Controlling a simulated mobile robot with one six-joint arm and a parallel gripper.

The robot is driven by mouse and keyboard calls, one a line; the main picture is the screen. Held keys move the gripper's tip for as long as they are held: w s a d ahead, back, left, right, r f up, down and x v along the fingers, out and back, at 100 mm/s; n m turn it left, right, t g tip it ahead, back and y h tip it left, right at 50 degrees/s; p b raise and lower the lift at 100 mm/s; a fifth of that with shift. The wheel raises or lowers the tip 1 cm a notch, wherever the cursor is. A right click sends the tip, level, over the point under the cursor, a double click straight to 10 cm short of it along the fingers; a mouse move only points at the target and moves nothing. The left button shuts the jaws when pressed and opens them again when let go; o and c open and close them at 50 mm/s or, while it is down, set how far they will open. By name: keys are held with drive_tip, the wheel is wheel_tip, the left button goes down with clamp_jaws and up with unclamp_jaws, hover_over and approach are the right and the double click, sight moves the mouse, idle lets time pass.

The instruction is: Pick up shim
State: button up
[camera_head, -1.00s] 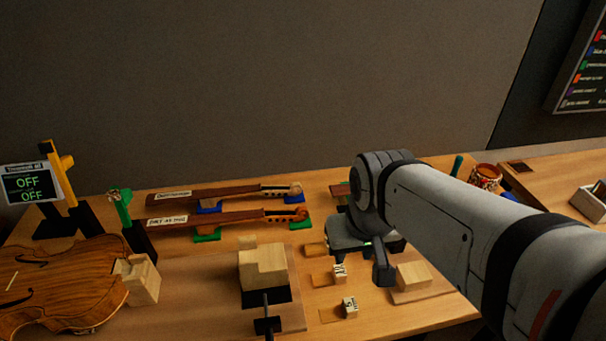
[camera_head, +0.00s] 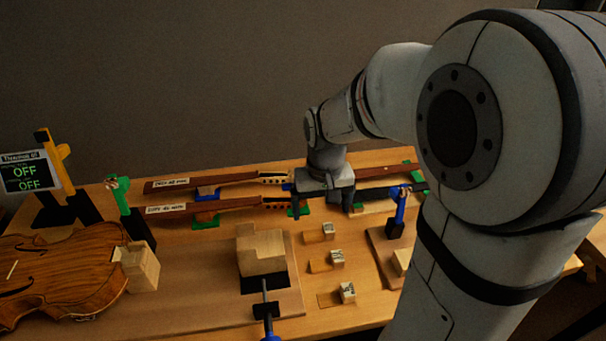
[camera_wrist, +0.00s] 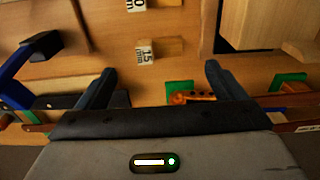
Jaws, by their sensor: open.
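Several small light-wood shims with printed labels lie on thin wooden pieces right of the centre block in the head view: the back one (camera_head: 327,232), the middle one (camera_head: 336,258) and the front one (camera_head: 347,292). In the wrist view a shim marked 15 mm (camera_wrist: 146,51) lies just beyond my open fingertips (camera_wrist: 160,72), roughly between their lines and apart from them. One marked 10 (camera_wrist: 135,5) is cut by the top edge. In the head view my gripper (camera_head: 322,205) is over the back of the bench, behind the shims. Nothing is between its fingers.
Two violin necks (camera_head: 230,207) rest on coloured supports at the back, partly behind my gripper. A stepped wooden block (camera_head: 262,255) stands on the board to the left. A blue-handled clamp (camera_head: 398,212) stands to the right. A violin body (camera_head: 60,270) lies far left.

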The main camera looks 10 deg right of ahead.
sight(318, 231)
drive_tip(key=shift+o, duration=0.3)
drive_tip(key=shift+w+a+f, duration=0.2)
drive_tip(key=shift+w+f, duration=0.85)
drive_tip(key=shift+w, duration=0.05)
drive_tip(key=shift+w+f, duration=0.15)
drive_tip(key=shift+f, duration=0.2)
drive_tip(key=f, duration=0.7)
drive_tip(key=shift+d+f, duration=0.25)
drive_tip(key=shift+c, duration=0.4)
drive_tip(key=c, duration=1)
drive_tip(key=shift+r, duration=0.1)
